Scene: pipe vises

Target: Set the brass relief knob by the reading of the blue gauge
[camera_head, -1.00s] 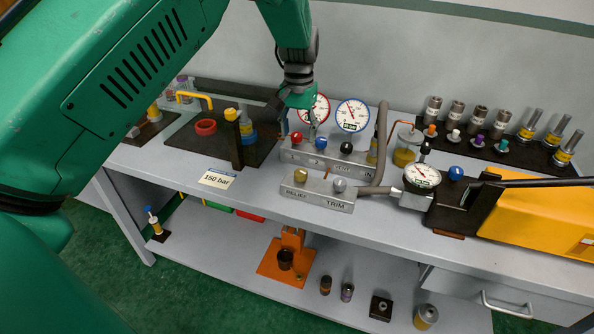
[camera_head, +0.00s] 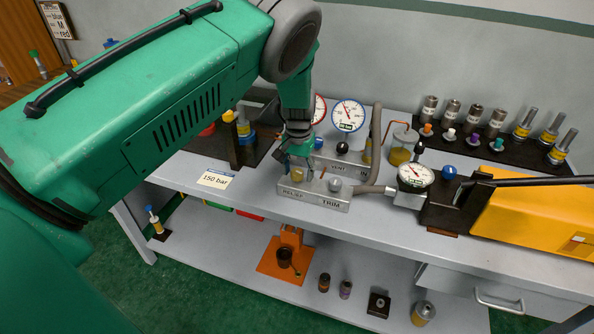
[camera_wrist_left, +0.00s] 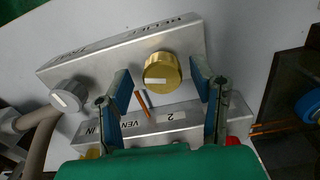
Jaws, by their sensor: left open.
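The brass relief knob (camera_wrist_left: 163,73) sits on the silver RELIEF/TRIM block (camera_head: 315,193), with a pale mark on its face. My left gripper (camera_wrist_left: 163,85) is open, with one blue-padded finger on each side of the knob and gaps showing on both sides. In the head view the left gripper (camera_head: 297,172) is over the RELIEF end and mostly hides the knob. The blue-rimmed gauge (camera_head: 349,114) stands on the rear block, its needle too small to read surely. A card (camera_head: 215,179) reads "150 bar". My right gripper is not in view.
The grey TRIM knob (camera_head: 335,185) is close beside the relief knob. The rear valve block (camera_head: 338,163) with knobs stands right behind. A red-rimmed gauge (camera_head: 319,108) is partly hidden by my arm. A white gauge (camera_head: 416,174) and hose lie to the right.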

